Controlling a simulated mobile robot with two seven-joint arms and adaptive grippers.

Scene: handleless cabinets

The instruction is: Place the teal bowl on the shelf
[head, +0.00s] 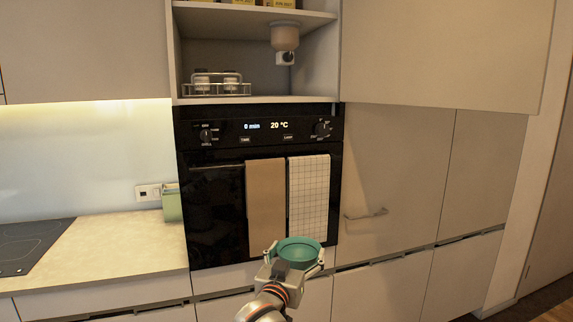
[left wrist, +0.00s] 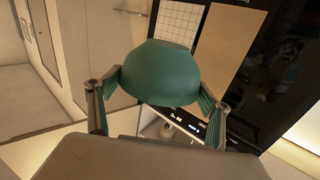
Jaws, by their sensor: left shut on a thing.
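The teal bowl (head: 299,250) is in front of the oven, low in the head view. My left gripper (head: 296,259) is shut on the bowl, with one finger on each side of it. The left wrist view shows the bowl (left wrist: 160,72) between the two fingers of the left gripper (left wrist: 160,86), with its rounded side visible. The open shelf (head: 262,99) is above the oven, well higher than the bowl. My right gripper is not in view.
A metal rack with jars (head: 216,86) stands on the shelf's left part. A brown rounded object (head: 285,38) is above its right part, where the board looks clear. Two towels (head: 265,205) hang on the black oven (head: 215,225). A counter (head: 120,240) is left.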

